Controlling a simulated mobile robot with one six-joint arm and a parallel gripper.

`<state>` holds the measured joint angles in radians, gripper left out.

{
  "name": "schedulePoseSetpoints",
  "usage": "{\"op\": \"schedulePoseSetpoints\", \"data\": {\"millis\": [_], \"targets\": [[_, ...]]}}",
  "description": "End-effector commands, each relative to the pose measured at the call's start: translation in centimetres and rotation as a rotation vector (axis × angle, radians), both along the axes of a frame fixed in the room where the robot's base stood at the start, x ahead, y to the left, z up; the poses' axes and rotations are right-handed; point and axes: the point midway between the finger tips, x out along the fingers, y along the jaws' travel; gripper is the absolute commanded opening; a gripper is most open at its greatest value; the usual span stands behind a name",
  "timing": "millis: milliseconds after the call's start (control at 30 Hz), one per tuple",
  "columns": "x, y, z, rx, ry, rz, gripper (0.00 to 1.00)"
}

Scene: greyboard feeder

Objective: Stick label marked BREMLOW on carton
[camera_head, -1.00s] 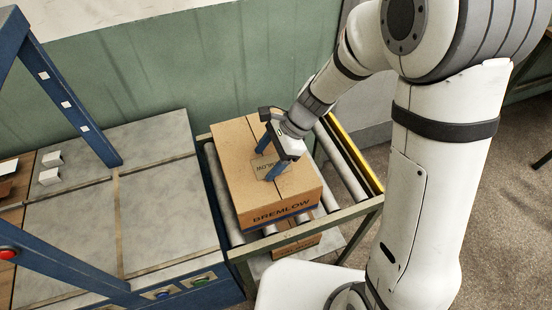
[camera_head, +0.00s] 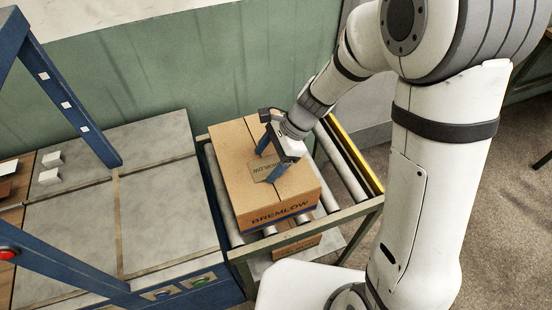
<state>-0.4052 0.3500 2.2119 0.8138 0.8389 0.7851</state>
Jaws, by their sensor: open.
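The brown carton (camera_head: 235,165) stands on the roller conveyor with BREMLOW printed on its front side. A greyish-brown label (camera_head: 264,169) with dark lettering, read as BREMLOW, lies on the carton's top near the middle. My gripper (camera_head: 268,161) is open above the carton top, its two blue fingers pointing down on either side of the label. The gripper body hides part of the label and of the carton top. I cannot tell whether the fingertips touch the carton.
The roller conveyor (camera_head: 352,166) has a yellow rail (camera_head: 350,153) on its right. A second carton (camera_head: 296,246) sits on a shelf below. Left is a grey-topped blue machine (camera_head: 170,215) with a blue frame, small white blocks (camera_head: 50,167) and a red button (camera_head: 7,254).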

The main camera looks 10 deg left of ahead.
Motion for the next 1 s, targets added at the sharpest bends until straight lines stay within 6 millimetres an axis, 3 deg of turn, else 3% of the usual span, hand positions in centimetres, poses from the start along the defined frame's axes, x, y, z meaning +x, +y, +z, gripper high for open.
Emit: {"op": "schedulePoseSetpoints", "data": {"millis": [33,133,600,1000], "targets": [[-0.7,-0.7,-1.8,-0.025,0.013,0.01,0.84],[-0.5,-0.8,-1.4,-0.022,0.011,0.009,0.84],[1.6,-3.7,5.7,0.0,-0.004,0.0,0.84],[1.9,-4.0,6.7,0.002,-0.004,0.0,0.84]]}}
